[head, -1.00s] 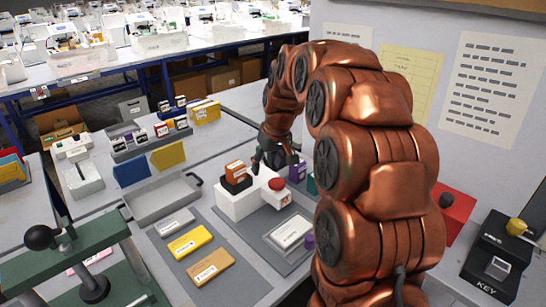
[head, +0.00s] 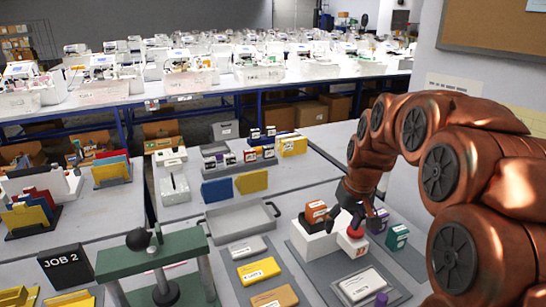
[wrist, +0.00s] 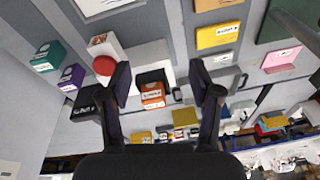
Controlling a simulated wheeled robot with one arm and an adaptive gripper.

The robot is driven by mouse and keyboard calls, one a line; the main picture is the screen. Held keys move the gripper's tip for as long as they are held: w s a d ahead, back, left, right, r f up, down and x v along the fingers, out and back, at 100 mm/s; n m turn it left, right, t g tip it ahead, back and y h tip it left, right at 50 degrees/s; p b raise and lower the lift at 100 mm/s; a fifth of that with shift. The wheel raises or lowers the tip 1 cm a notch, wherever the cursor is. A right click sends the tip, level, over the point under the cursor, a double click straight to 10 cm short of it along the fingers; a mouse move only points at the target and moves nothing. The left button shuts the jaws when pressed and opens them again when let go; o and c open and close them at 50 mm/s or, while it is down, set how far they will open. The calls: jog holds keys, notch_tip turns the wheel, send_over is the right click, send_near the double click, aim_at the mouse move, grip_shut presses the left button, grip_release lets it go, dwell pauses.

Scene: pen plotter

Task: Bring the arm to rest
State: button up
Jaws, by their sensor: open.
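My copper arm reaches in from the right in the head view. My gripper (head: 345,217) hangs over the white plotter body (head: 312,243), close to the orange block (head: 322,207) and the red knob (head: 355,232). In the wrist view my gripper (wrist: 160,72) has its two dark fingers spread wide with nothing held between them. The orange block (wrist: 152,93) shows between and beyond the fingers, and the red knob (wrist: 104,66) is just left of the left finger. I cannot tell from these views whether a finger touches anything.
A purple block (head: 378,221) and a green block (head: 397,238) stand right of the plotter. A grey tray (head: 243,222) and labelled cards (head: 258,271) lie to its left. A green press (head: 150,255) stands at the front left. A wall board (head: 497,40) is behind the arm.

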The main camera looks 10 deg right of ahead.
jog(key=s+a+f+g, duration=0.1)
jog(key=s+a, duration=0.2)
jog(key=s, duration=0.7)
jog(key=s+a+f+g, duration=0.1)
jog(key=s+a, duration=0.3)
jog(key=s, duration=0.6)
jog(key=s+a+f+g, duration=0.1)
jog(key=s+a+f, duration=0.1)
jog(key=s, duration=0.9)
jog(key=shift+a+f+g+h, duration=0.3)
jog(key=shift+a+g+h, duration=0.1)
jog(key=shift+a, duration=0.25)
jog(key=shift+s, duration=0.1)
